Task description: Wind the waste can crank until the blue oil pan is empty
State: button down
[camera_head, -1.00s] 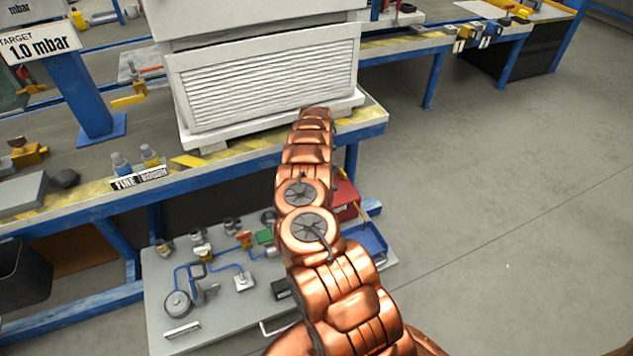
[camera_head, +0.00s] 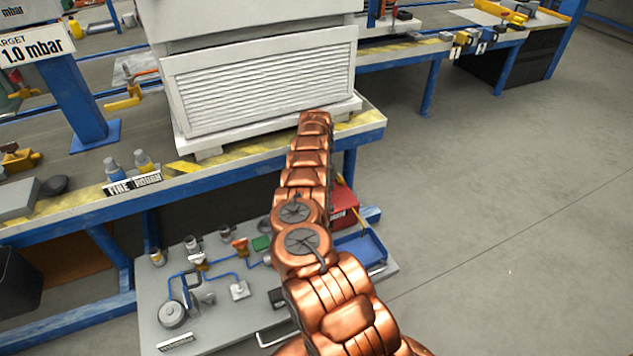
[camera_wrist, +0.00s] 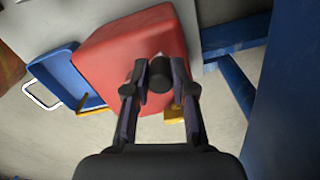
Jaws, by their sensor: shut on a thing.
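The red waste can (camera_head: 343,205) stands on the low grey board, partly hidden behind my arm in the head view; it fills the upper middle of the wrist view (camera_wrist: 105,55). The blue oil pan (camera_head: 362,247) sits to the right of my arm in the head view, and beside the can at the left of the wrist view (camera_wrist: 66,78). Its contents are too unclear to tell. My gripper (camera_wrist: 159,82) is shut around a dark cylindrical knob (camera_wrist: 160,72) at the can, apparently the crank's handle. The gripper is hidden in the head view.
A blue-framed workbench with a large white louvred unit (camera_head: 258,85) stands above the can. The grey board (camera_head: 220,315) carries blue pipes, valves and gauges at left. A blue bench leg (camera_wrist: 228,75) is close to the gripper's right. Open floor lies at right.

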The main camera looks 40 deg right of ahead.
jog(key=c, duration=0.9)
grip_release()
jog(key=shift+c, duration=0.2)
notch_tip(320, 180, up, 12)
jog(key=shift+a, duration=0.1)
